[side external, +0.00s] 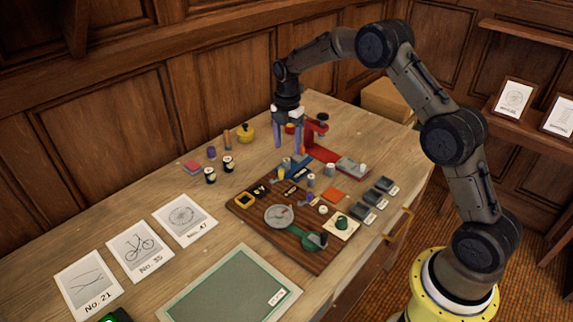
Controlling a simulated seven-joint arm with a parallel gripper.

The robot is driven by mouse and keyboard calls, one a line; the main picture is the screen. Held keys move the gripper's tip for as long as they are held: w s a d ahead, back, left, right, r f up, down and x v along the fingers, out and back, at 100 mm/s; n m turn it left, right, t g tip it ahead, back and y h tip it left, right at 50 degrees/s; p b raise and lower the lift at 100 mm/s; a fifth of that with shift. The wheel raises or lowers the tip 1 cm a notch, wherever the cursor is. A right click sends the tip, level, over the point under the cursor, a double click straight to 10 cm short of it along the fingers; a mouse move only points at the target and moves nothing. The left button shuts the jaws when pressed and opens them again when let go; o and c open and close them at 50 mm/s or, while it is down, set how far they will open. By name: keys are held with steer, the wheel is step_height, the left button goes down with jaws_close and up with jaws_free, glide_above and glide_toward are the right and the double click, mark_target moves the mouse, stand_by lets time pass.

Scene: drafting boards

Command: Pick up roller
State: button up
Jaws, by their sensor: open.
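My gripper (290,148) points down over the back of the desk, its two bluish fingers apart and nothing visible between them. It hangs behind a dark wooden board (245,216) that carries many small tools. No piece can be told for certain as the roller at this size. Small upright cylinders (311,180) and a blue piece (297,166) stand at the board's far side, in front of the gripper. Whether the fingertips touch anything cannot be told.
A grey round dish (279,215) and a green piece (307,242) sit on the board. A yellow pot (245,133) and small jars (210,175) stand left of the gripper. Cards (140,248) and a green mat (229,284) lie nearer. Wood panelling rises behind the desk.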

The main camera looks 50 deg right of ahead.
mark_target(287, 160)
steer(key=shift+w+d+f, duration=0.1)
steer(key=shift+w+f, duration=0.05)
steer(key=shift+f, duration=1.25)
steer(key=shift+w+f, duration=0.1)
steer(key=shift+f, duration=1.25)
jaws_close()
